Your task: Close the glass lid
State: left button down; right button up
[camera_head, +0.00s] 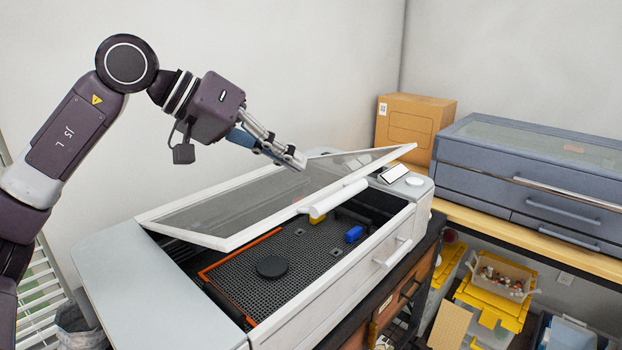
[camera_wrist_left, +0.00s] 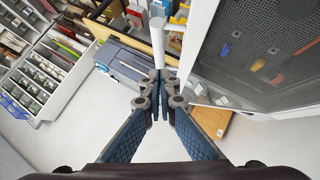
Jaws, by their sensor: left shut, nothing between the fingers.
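The glass lid (camera_head: 260,196) has a white frame and a grey see-through pane. It is tilted part-way open above a grey machine (camera_head: 140,280). A white bar handle (camera_head: 338,198) sits on the lid's front edge; in the left wrist view the handle (camera_wrist_left: 157,42) lies just beyond my fingertips, and the lid (camera_wrist_left: 262,55) fills the right side. My left gripper (camera_head: 298,160) is shut and empty, over the lid's pane in the head view; its fingertips meet in the left wrist view (camera_wrist_left: 160,90). I cannot tell whether it touches the lid. My right gripper is not in view.
A cardboard box (camera_head: 408,122) and a blue-grey machine (camera_head: 540,165) stand on the wooden bench behind. Yellow bins (camera_head: 490,305) sit below, right.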

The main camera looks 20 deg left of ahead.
pick_arm(q)
jog(key=d+f, duration=0.1)
jog(key=f, duration=0.1)
jog(key=d+f+p, duration=0.1)
jog(key=d+f, duration=0.1)
jog(key=shift+w+d+f, duration=0.15)
jog(key=shift+f, duration=0.2)
jog(key=shift+f, duration=0.1)
jog(key=s+d+f+y+b, duration=0.1)
jog(key=d+f+b, duration=0.2)
jog(key=f+b, duration=0.7)
notch_tip(320, 180, down, 2)
jog(key=shift+s+d+f+m+b, duration=0.2)
jog(key=shift+s+d+m+b, duration=0.1)
jog(key=shift+d, duration=0.05)
